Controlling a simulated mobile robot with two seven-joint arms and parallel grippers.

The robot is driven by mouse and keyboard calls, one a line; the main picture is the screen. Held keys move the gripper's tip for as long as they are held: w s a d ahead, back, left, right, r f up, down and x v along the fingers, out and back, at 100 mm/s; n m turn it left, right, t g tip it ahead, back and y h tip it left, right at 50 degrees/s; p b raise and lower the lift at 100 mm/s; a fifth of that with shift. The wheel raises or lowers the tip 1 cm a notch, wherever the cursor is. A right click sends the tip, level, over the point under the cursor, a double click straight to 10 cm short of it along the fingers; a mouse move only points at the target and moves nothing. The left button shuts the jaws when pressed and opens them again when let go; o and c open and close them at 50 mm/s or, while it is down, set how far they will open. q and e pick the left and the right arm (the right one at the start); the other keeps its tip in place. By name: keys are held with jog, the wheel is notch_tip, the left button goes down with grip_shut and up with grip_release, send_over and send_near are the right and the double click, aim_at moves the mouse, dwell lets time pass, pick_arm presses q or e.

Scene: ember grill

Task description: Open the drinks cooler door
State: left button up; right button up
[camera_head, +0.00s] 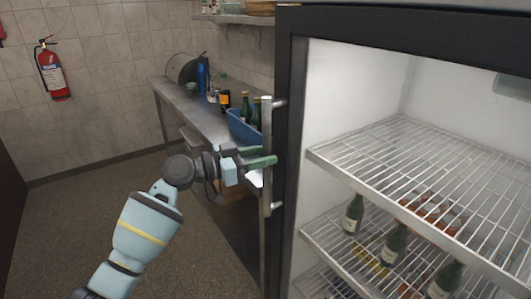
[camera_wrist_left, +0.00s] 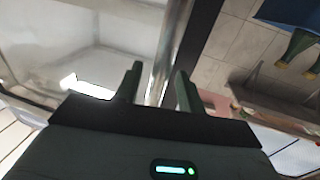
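The drinks cooler (camera_head: 405,24) stands at the right of the head view. Its dark-framed door (camera_head: 288,70) appears shut, and shelves show through it. A vertical metal bar handle (camera_head: 267,125) is on the door's left side; it also shows in the wrist view (camera_wrist_left: 168,60). My left gripper (camera_head: 258,156) is at the lower half of the handle. Its green fingers (camera_wrist_left: 159,85) lie on either side of the bar, with a small gap showing beside the left finger. Firm contact is not visible. My right gripper is not in view.
Bottles (camera_head: 396,243) and wire shelves (camera_head: 400,150) are inside the cooler. A metal counter (camera_head: 190,110) with a blue crate (camera_head: 240,130) and bottles stands behind the handle. A fire extinguisher (camera_head: 52,72) hangs on the left wall. The floor (camera_head: 70,215) at left is clear.

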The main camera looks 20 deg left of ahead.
pick_arm(q)
jog(key=shift+w+d, duration=0.5)
jog(key=shift+d, duration=0.05)
grip_shut()
